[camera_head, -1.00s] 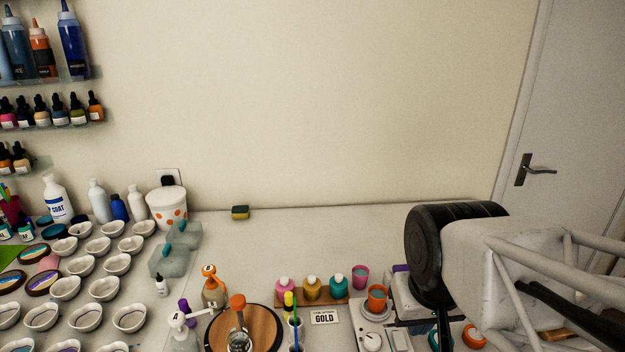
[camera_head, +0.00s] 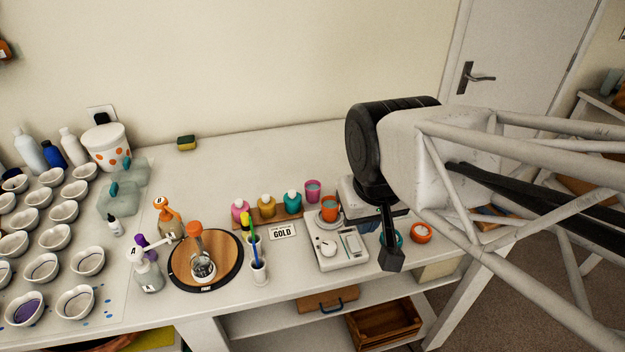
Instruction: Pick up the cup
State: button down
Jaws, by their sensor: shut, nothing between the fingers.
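An orange cup (camera_head: 329,209) with pale contents stands upright on a small white device (camera_head: 338,248) with a dial, near the table's front. A pink cup (camera_head: 313,190) stands just behind it. An orange round container (camera_head: 421,233) stands to the right, by the table's front edge. Which of these the task's cup is, I cannot tell. My gripper (camera_head: 391,260) points down, shut and empty, right of the white device and apart from the orange cup. It partly hides a teal round item (camera_head: 399,238).
Pink, gold and teal bottles stand on a wooden rack (camera_head: 267,216) left of the cups. A round wooden board (camera_head: 190,263) and a pen holder (camera_head: 258,272) stand further left. White bowls fill the left side.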

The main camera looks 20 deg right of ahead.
dwell(0.4)
jog(key=shift+c, duration=2.1)
grip_release()
jog(key=m+g+h, duration=0.1)
jog(key=m+g, duration=0.1)
jog(key=m, duration=0.9)
send_over(330, 210)
jog(key=w, duration=0.2)
notch_tip(330, 210, down, 10)
jog(key=shift+d+f, duration=0.15)
jog(key=shift+f, duration=1.15)
